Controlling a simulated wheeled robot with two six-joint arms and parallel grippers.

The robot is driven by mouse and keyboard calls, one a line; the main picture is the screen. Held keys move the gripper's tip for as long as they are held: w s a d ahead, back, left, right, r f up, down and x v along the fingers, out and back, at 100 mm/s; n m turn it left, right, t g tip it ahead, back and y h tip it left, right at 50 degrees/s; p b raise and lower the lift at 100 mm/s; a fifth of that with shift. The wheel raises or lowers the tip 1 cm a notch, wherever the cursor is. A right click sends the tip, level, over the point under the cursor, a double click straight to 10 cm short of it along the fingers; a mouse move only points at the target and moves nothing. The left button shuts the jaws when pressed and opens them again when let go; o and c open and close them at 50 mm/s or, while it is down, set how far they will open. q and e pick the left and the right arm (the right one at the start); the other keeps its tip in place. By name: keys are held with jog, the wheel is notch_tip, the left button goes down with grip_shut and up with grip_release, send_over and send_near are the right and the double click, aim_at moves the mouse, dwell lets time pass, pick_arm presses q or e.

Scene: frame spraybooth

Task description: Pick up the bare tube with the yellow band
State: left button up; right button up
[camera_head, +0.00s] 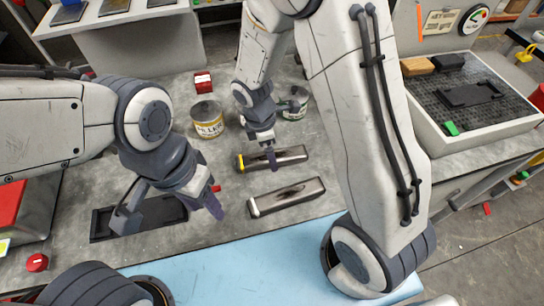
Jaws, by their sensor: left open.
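The bare metal tube with the yellow band (290,155) lies on the grey bench, its yellow band at the left end. A similar tube with a white band (287,197) lies just nearer to me. My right gripper (262,154) is over the yellow-banded tube, with a finger in front of its middle. I cannot tell whether it grips the tube. My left gripper (170,220) is open and empty, its fingers spread above a flat black tray (105,228), left of both tubes.
A filler tin (207,121) and another tin (296,104) stand behind the tubes, with a red box (203,83). A red cap (37,262) sits at the left. A grated tray (475,110) is at the right. The blue front strip (235,265) is clear.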

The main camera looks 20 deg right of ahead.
jog(key=shift+d+f, duration=0.15)
jog(key=shift+f, duration=0.7)
grip_shut()
